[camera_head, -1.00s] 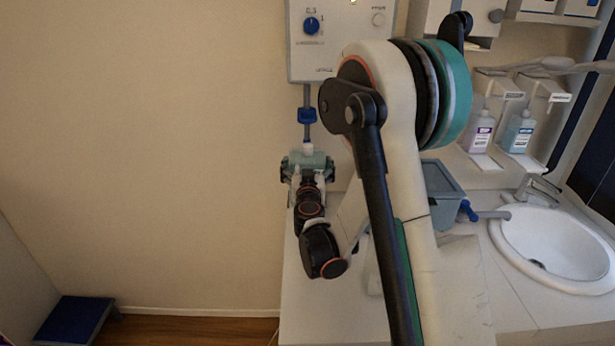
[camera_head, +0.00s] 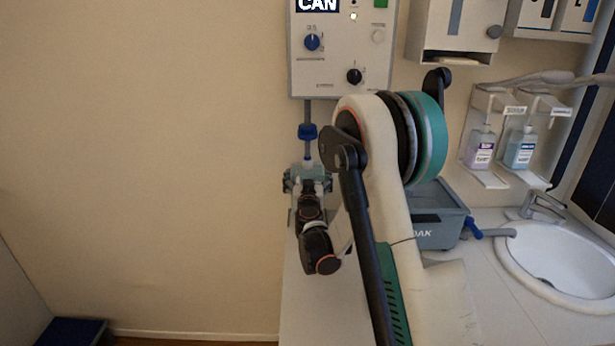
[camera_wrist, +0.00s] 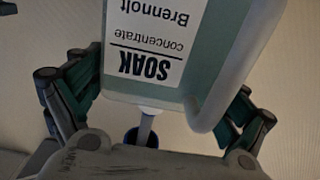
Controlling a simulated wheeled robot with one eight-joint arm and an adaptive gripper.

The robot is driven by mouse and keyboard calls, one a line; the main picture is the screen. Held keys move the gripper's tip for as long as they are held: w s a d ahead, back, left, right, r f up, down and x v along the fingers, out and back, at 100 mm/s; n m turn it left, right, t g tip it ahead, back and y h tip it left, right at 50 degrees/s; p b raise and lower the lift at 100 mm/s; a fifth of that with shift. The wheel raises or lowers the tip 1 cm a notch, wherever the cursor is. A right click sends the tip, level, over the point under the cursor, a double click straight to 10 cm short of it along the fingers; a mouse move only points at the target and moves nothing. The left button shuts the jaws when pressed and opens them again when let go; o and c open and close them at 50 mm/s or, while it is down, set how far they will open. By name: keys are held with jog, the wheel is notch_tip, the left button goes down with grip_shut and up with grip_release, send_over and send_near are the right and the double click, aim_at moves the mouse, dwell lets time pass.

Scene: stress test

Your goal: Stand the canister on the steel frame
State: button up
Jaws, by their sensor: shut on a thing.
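A translucent pale-green canister (camera_wrist: 150,95) fills the middle of the wrist view. Its white label, reading SOAK concentrate Brennolt, appears upside down there. My gripper (camera_wrist: 158,102) is shut on it, with a green-and-grey finger on each side. In the head view my gripper (camera_head: 307,182) is at the far end of the counter by the wall, and only a little of the canister (camera_head: 308,171) shows past my wrist. I cannot make out the steel frame for certain; my arm hides much of that area.
A wall unit (camera_head: 340,75) hangs above, with a grey tube and blue cap (camera_head: 307,131) just over the canister. A grey tub (camera_head: 437,236), a sink (camera_head: 560,262) and soap dispensers (camera_head: 500,150) are to the right. The left wall is bare.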

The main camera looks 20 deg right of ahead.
jog(key=f+b, duration=0.1)
jog(key=f, duration=0.1)
jog(key=f+b, duration=0.1)
jog(key=shift+w+f, duration=0.2)
jog(key=shift+f, duration=0.3)
jog(key=o, duration=1.8)
jog(key=shift+s+r, duration=0.1)
jog(key=shift+r, duration=0.1)
